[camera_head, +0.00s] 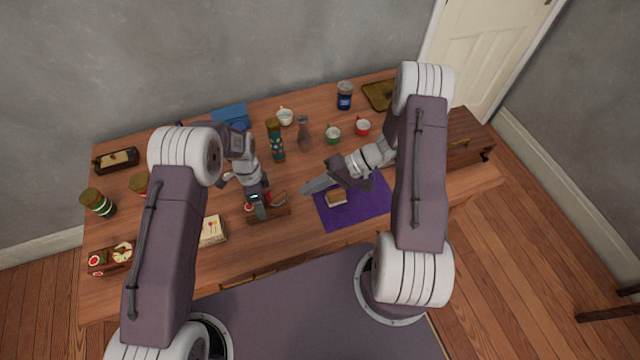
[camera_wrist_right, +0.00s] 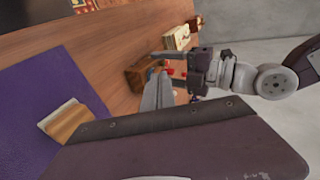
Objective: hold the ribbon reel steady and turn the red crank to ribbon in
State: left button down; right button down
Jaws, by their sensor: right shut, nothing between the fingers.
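The ribbon reel on its brown wooden stand (camera_head: 283,213) is near the front middle of the table. A round piece with red on it shows at the stand's left end. The stand also shows in the right wrist view (camera_wrist_right: 138,76), with red parts beside it. My left gripper (camera_head: 260,208) is down at the stand and hides part of it. Its fingers look spread in the right wrist view (camera_wrist_right: 168,68), but I cannot tell whether they press on the reel. My right gripper (camera_head: 306,190) is shut and empty, to the right of the stand and apart from it.
A purple cloth (camera_head: 365,212) with a tan-and-white block (camera_head: 336,199) lies right of the reel. A pale box (camera_head: 212,231) stands to the left. Cups, a vase (camera_head: 303,135) and a patterned jar (camera_head: 275,142) stand behind.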

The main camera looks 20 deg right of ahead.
pick_arm(q)
jog(key=shift+s, duration=0.1)
jog(key=shift+c, duration=1.6)
grip_release()
pick_arm(e)
jog(key=d, duration=0.1)
jog(key=s+d+r, duration=0.1)
jog(key=d+r, duration=0.1)
jog(key=shift+s+d+r, duration=0.2)
jog(key=shift+s+d, duration=0.05)
jog(key=shift+s, duration=0.15)
